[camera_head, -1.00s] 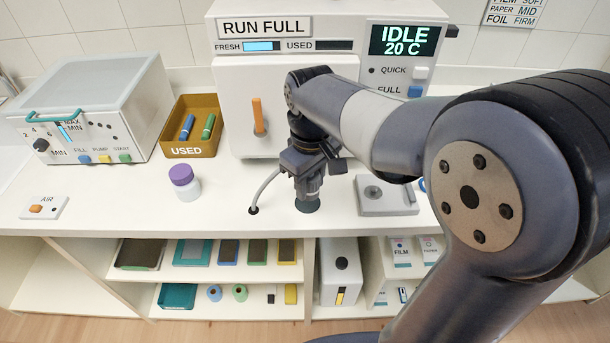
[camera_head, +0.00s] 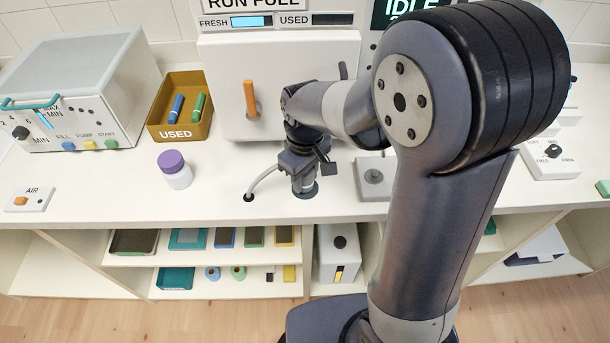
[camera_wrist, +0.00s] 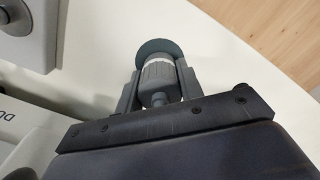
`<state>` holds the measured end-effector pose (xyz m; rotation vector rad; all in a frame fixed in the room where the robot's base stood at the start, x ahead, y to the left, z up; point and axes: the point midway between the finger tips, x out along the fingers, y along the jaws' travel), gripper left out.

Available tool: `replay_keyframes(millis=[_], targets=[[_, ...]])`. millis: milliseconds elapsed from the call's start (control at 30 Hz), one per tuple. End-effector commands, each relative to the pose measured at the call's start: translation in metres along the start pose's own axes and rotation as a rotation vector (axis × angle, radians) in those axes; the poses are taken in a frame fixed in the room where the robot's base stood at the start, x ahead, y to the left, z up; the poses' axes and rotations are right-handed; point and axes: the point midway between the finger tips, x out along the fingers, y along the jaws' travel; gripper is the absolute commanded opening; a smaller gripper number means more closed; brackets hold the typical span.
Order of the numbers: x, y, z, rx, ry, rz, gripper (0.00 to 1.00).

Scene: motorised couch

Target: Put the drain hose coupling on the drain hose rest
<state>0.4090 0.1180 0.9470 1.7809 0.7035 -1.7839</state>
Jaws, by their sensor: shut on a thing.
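My gripper (camera_head: 303,176) points down over the counter, near its front edge. In the wrist view my gripper (camera_wrist: 157,86) is shut on the drain hose coupling (camera_wrist: 158,73), a grey ribbed cylinder between the two fingers. A pale drain hose (camera_head: 263,180) curves from a dark hole in the counter up to the gripper. A dark grey-green round piece (camera_head: 304,192), seemingly the drain hose rest, is directly below the gripper; its disc (camera_wrist: 158,47) shows just past the coupling in the wrist view. I cannot tell whether the coupling touches it.
A purple-capped jar (camera_head: 175,169) and the USED bin (camera_head: 181,106) stand to the left. A white machine door with an orange handle (camera_head: 251,99) is behind the gripper. A grey plate with a knob (camera_head: 374,178) is close on the right. Shelves are below.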

Motion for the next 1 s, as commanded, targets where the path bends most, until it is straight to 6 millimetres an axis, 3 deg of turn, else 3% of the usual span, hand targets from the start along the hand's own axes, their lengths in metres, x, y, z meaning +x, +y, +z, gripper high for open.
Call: replay_keyframes(millis=[433,467,700,1000], targets=[[0.0098,0.0,0.0,0.0,0.001,0.0,0.0],[0.0083,0.0,0.0,0.0,0.001,0.0,0.38],[0.0079,0.0,0.0,0.0,0.001,0.0,0.57],[0.0041,0.0,0.0,0.0,0.001,0.0,0.57]])
